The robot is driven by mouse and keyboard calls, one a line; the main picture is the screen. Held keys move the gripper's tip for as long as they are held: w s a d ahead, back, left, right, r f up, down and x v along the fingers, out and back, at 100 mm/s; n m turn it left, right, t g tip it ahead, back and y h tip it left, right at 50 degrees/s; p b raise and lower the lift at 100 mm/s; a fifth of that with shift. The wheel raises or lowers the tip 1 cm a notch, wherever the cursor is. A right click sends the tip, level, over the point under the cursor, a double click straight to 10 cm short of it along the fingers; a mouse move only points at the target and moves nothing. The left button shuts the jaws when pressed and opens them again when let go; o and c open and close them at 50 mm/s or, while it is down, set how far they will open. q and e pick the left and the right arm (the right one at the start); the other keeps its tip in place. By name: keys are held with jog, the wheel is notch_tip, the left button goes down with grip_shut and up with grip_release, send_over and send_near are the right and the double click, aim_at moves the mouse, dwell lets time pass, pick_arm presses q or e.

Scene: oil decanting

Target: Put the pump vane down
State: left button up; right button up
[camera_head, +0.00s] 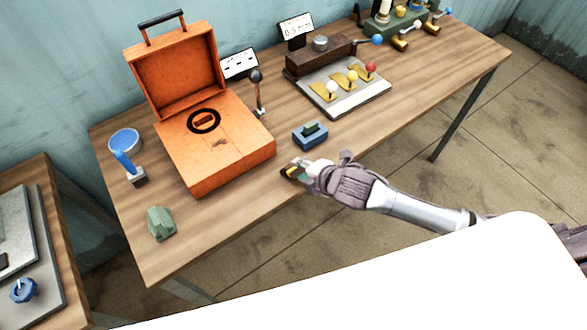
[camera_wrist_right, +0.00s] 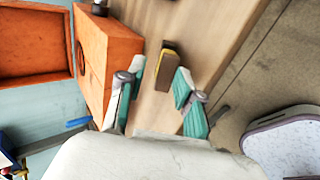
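A small dark brown block with a yellow face (camera_head: 292,172), which appears to be the pump vane, is near the front edge of the wooden table, just right of the orange case. It also shows in the right wrist view (camera_wrist_right: 167,66). My right gripper (camera_head: 303,167) is at the block, reaching over the table's front edge. In the right wrist view its two teal-padded fingers (camera_wrist_right: 160,82) are spread, with the block just beyond and between their tips and a gap on each side. My left gripper is not in view.
The open orange case (camera_head: 235,165) stands close left of the gripper. A blue block (camera_head: 310,136) lies behind it, and a lever panel (camera_head: 345,98) stands farther back. A green block (camera_head: 161,224) and a blue-topped cup (camera_head: 125,140) are at the left. The table's front right is clear.

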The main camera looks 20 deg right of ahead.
jog(key=p+v, duration=0.3)
jog(key=v, duration=0.2)
notch_tip(320, 180, up, 8)
jog(key=s+p, duration=0.2)
jog(key=p, duration=0.4)
jog(key=shift+d, duration=0.4)
